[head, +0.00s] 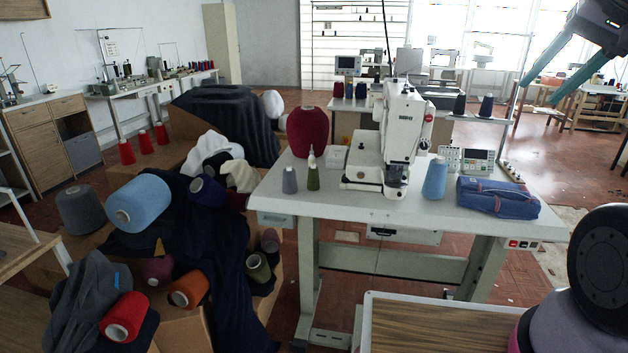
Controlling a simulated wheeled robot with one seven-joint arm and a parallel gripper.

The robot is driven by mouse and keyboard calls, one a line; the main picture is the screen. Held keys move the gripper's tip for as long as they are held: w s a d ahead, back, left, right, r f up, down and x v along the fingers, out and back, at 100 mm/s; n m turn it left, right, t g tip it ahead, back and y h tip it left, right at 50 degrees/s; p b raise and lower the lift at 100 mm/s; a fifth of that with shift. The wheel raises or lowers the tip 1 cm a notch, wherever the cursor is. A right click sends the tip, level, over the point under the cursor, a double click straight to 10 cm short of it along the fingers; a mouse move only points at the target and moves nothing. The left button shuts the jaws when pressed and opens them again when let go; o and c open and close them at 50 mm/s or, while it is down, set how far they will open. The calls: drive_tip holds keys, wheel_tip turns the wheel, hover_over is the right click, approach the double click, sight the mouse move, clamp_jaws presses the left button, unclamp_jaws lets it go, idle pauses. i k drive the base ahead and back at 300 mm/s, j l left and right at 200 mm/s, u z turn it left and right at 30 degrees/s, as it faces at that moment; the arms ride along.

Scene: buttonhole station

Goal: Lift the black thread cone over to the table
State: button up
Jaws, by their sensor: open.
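A small black or very dark thread cone (460,104) stands upright on the rear white table, with a dark navy cone (487,105) just right of it. I cannot tell for certain which dark cone is the black one. The nearer white table (330,198) carries a white buttonhole machine (402,130) at its middle. My gripper (538,94) hangs at the upper right with its two teal fingers apart. It is open and empty, and appears right of the dark cones in the picture, touching none of them.
A blue cone (435,178), blue pouch (497,197), large maroon cone (308,132) and small grey cone (290,180) occupy the near table. Cones and dark cloth heap at left. A large round black shape (602,262), unclear what, fills the lower right. The near table's front edge has bare strips.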

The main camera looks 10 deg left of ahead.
sight(458, 109)
drive_tip(key=l+z, duration=0.1)
drive_tip(key=z, duration=1.75)
drive_tip(key=i+z, duration=0.3)
drive_tip(key=i, duration=1.55)
drive_tip(key=i+j+u, duration=0.1)
drive_tip(key=i+u, duration=0.35)
drive_tip(key=i, duration=0.15)
drive_tip(key=i+l+u, duration=0.1)
drive_tip(key=i+u, duration=0.3)
drive_tip(key=i, duration=0.15)
drive_tip(key=i+l+u, duration=0.3)
drive_tip(key=i+u, duration=0.15)
drive_tip(key=i+j+u, duration=0.1)
drive_tip(key=i+u, duration=0.2)
drive_tip(key=i, duration=0.55)
drive_tip(key=i+u, duration=0.25)
drive_tip(key=i, duration=0.6)
drive_tip(key=i+l+u, duration=0.1)
drive_tip(key=i, duration=0.3)
drive_tip(key=i+l+u, duration=0.1)
drive_tip(key=i, duration=0.3)
drive_tip(key=i+l+u, duration=0.1)
drive_tip(key=i+l, duration=0.15)
drive_tip(key=i, duration=0.15)
drive_tip(key=u, duration=2.3)
